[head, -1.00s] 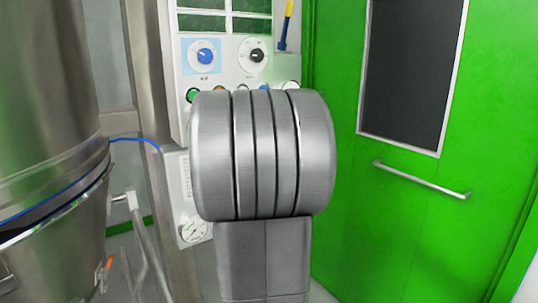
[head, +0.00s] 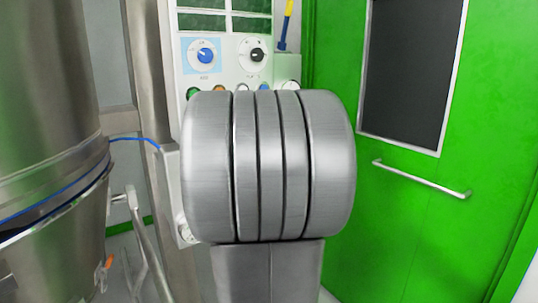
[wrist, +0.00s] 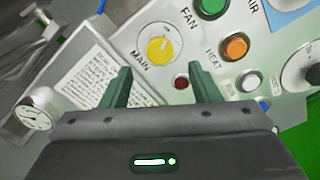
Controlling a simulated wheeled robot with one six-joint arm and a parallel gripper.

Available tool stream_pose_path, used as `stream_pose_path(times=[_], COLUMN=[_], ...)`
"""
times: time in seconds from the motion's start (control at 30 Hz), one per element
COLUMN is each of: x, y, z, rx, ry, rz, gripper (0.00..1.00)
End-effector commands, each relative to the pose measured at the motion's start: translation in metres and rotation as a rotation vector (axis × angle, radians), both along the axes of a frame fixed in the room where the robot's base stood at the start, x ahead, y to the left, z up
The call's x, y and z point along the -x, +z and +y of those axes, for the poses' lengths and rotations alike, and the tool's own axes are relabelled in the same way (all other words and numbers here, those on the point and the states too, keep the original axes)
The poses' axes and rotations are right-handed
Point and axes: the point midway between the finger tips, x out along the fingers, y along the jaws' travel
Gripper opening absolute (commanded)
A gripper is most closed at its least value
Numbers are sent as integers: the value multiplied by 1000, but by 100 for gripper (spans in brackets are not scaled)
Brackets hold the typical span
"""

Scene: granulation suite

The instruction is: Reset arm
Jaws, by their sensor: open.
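My gripper (wrist: 158,85) shows in the wrist view with its two green fingers apart and nothing between them. It faces the white control panel (wrist: 205,58), tilted in that view. A yellow MAIN knob (wrist: 160,50) and a small dark red button or lamp (wrist: 181,83) appear between and beyond the fingertips. I cannot tell the exact gap to the panel. In the head view my grey arm joint covers the middle and hides the gripper and the lower part of the panel (head: 228,62).
A large steel vessel (head: 50,90) stands at the left. A green door (head: 420,220) with a dark window (head: 413,75) and a handle bar (head: 420,179) is at the right. The wrist view shows a green FAN button (wrist: 211,7), an orange HEAT button (wrist: 235,46) and a gauge (wrist: 37,108).

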Motion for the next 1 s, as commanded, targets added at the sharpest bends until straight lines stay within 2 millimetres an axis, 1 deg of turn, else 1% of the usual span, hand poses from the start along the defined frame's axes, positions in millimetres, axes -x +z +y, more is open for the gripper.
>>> stream_pose_path(times=[0.03,0.33,0.4,1.0], x=[-9,-54,-52,-50], y=[0,0,5,4], z=[6,37,34,35], rx=[0,0,-52,-427], ry=[1,1,-2,-2], rz=[2,2,38,292], gripper=[56,56,56,56])
